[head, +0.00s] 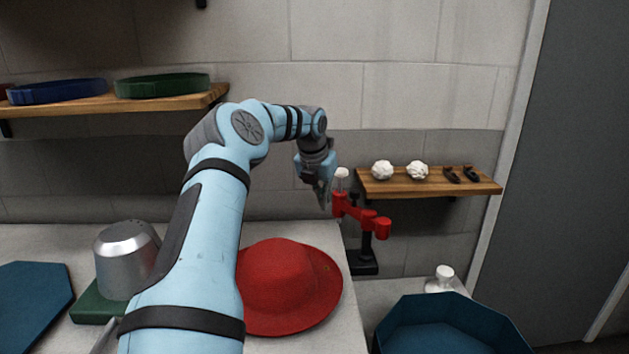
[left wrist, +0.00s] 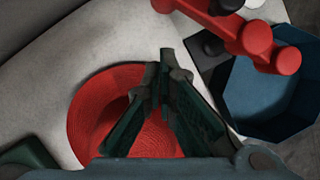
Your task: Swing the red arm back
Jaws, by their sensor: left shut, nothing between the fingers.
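The red arm (head: 358,215) is a jointed bar on a black stand (head: 364,258) at the right end of the counter, in the head view. In the left wrist view the red arm (left wrist: 235,28) runs across the top right. My left gripper (head: 323,203) points down just left of the red arm in the head view. It is shut and empty. In the left wrist view its fingers (left wrist: 164,55) meet above the red hat, apart from the red arm. A white-capped piece (head: 341,178) stands at the red arm's left end. My right gripper is not in view.
A red hat (head: 285,285) lies on the counter (head: 338,329) beneath my left arm. A metal form (head: 125,258) stands on a green base at left. A blue octagonal bin (head: 447,325) is at lower right. A small wooden shelf (head: 428,186) is behind the red arm.

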